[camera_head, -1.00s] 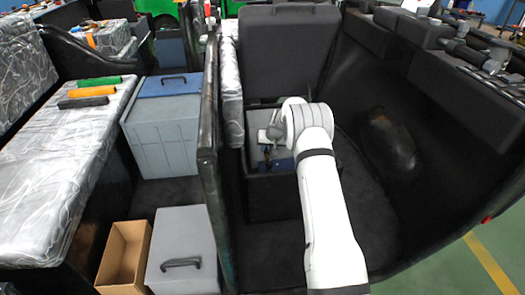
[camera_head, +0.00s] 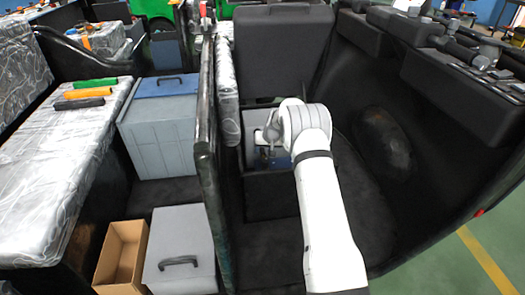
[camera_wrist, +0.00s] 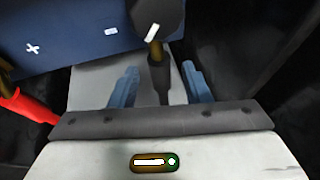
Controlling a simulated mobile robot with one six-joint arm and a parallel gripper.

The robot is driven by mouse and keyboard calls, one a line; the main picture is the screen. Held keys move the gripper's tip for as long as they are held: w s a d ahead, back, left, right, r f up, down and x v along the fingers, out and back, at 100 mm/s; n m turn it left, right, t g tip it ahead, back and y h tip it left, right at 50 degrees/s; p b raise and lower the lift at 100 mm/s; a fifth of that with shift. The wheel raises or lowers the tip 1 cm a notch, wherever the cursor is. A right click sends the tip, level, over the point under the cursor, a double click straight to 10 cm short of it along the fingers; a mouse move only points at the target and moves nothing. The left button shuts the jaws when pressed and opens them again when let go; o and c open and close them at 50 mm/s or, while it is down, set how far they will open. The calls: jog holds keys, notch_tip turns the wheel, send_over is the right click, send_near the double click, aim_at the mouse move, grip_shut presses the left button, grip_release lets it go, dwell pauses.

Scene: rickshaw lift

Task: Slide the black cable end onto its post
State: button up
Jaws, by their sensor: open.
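In the wrist view, my gripper (camera_wrist: 160,84) is open, with a blue finger on either side of the black cable (camera_wrist: 158,78). A brass-coloured piece (camera_wrist: 155,50) shows at the cable's upper end, leading to a dark round part (camera_wrist: 157,14) with a white bar. I cannot tell whether this round part is the cable end or covers the post. The blue battery (camera_wrist: 75,33) lies beyond, with a white cross mark at its left. In the head view, the battery (camera_head: 281,161) sits in a dark compartment, with my wrist over it. The post is not clearly visible.
A red cable (camera_wrist: 25,105) lies at the left in the wrist view. In the head view, the compartment's dark wall (camera_head: 270,197) and a raised black lid (camera_head: 283,55) surround the work area. An upright panel (camera_head: 207,150) stands to the left.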

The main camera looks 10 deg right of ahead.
jog(key=p+v, duration=0.1)
jog(key=v, duration=0.6)
jog(key=shift+r, duration=0.3)
jog(key=shift+s, duration=0.1)
